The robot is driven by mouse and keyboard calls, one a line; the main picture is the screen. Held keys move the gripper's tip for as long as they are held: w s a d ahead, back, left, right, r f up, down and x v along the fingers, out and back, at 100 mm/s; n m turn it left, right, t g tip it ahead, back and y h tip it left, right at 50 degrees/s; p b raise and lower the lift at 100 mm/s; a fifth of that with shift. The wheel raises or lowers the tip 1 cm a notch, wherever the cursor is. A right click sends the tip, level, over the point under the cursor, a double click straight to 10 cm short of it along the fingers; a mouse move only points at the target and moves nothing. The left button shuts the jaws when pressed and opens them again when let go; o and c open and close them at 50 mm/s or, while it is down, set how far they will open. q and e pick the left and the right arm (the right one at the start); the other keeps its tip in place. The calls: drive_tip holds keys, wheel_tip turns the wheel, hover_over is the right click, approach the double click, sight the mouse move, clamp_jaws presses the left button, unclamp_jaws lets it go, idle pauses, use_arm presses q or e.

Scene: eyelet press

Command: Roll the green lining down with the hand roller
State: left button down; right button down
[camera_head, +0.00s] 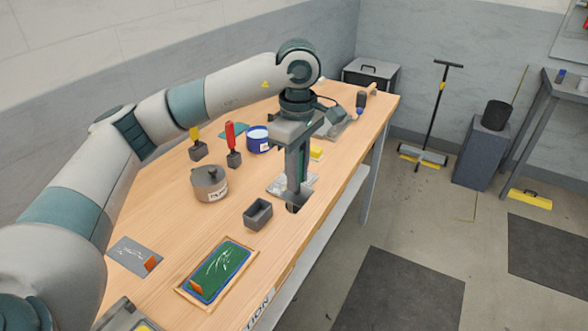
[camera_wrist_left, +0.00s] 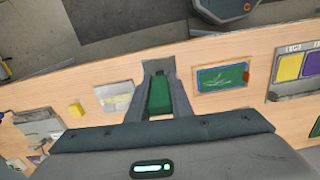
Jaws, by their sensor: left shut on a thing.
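The green lining (camera_head: 223,266) lies in a shallow wooden-edged tray (camera_head: 181,289), with a blue border, pale streaks and an orange tab at its near end. It also shows right of my fingers in the left wrist view (camera_wrist_left: 220,77). My left gripper (camera_head: 296,190) points down above the bench, beyond the tray. It is shut on what looks like the hand roller. A green part of it (camera_wrist_left: 160,94) shows between the fingers, and a dark end (camera_head: 295,208) shows at the fingertips. The fingers hide most of it. My right gripper is not in view.
An open grey box (camera_head: 258,215) stands between the gripper and the tray. A round grey pot (camera_head: 209,184), a blue-and-white tin (camera_head: 258,139), a red-handled tool (camera_head: 231,136) and a yellow block (camera_head: 317,153) stand around. A grey plate (camera_head: 134,256) lies left of the tray.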

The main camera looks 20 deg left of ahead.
sight(296, 210)
use_arm(q)
drive_tip(key=s+f+m, duration=0.1)
drive_tip(key=m, duration=0.1)
drive_tip(key=s+d+f+m, duration=0.1)
drive_tip(key=s+f+m, duration=0.1)
drive_tip(key=m, duration=0.1)
drive_tip(key=s+d+f+m, duration=0.1)
drive_tip(key=s+f+m, duration=0.1)
drive_tip(key=m, duration=0.1)
drive_tip(key=shift+d+f, duration=0.1)
drive_tip(key=s+d+f+m, duration=0.1)
drive_tip(key=s+f+m, duration=0.3)
drive_tip(key=s+m, duration=0.3)
drive_tip(key=shift+d+f+m, duration=0.3)
drive_tip(key=shift+d+m, duration=0.05)
drive_tip(key=shift+m, duration=0.35)
drive_tip(key=shift+w+d, duration=0.1)
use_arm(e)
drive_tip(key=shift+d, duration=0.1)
